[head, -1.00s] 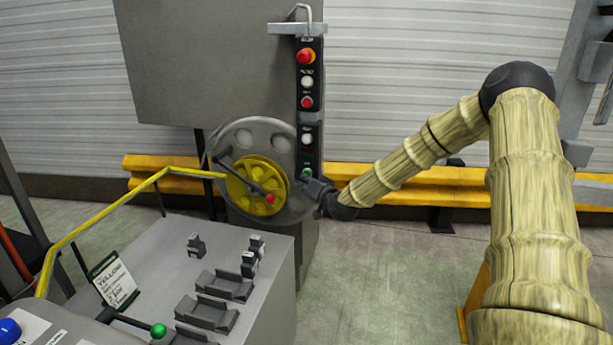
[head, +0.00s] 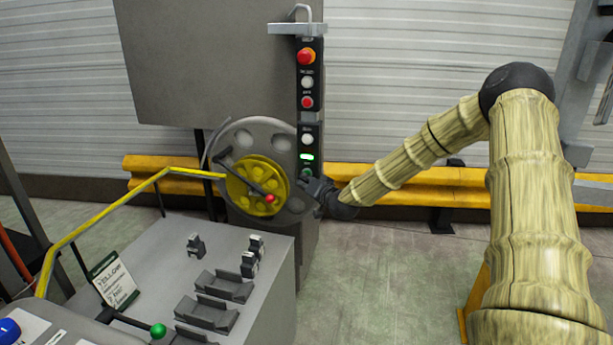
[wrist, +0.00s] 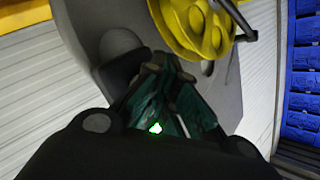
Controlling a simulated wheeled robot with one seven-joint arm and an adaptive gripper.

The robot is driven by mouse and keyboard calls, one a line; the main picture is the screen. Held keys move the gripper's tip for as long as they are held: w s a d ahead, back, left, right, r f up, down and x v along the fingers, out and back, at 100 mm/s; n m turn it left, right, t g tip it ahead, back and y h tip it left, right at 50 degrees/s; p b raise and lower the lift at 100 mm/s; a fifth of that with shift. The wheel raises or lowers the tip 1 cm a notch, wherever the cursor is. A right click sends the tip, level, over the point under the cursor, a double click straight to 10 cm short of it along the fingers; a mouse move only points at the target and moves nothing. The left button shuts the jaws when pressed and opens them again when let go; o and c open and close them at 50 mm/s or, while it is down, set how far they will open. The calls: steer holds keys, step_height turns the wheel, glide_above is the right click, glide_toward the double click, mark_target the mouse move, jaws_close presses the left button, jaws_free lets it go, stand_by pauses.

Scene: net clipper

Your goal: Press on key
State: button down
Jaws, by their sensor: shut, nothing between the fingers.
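A dark vertical control panel (head: 309,115) carries a column of buttons. At its lower end a green button (head: 307,173) shows just above my gripper, with a lit green light (head: 306,157) above it. My gripper (head: 303,182) is shut and empty, its tips at the lower end of the panel, at or very near the green button. I cannot tell whether they touch it. In the wrist view my shut fingers (wrist: 160,85) fill the middle, and a bright green spot shows between the finger links. The button itself is hidden there.
Left of the panel is a grey wheel (head: 243,135) with a yellow hub (head: 240,180) and a red-tipped handle. Above are a red mushroom button (head: 306,56) and other buttons. A grey bench (head: 150,250) with black holders stands in front. Floor to the right is open.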

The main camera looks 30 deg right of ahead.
stand_by(0.7)
steer(key=shift+s+a, duration=0.45)
steer(key=shift+a, duration=0.1)
steer(key=s+a+p, duration=0.1)
steer(key=s+a, duration=0.2)
steer(key=shift+s+a, duration=0.15)
steer(key=shift+a, duration=0.25)
stand_by(0.3)
stand_by(0.7)
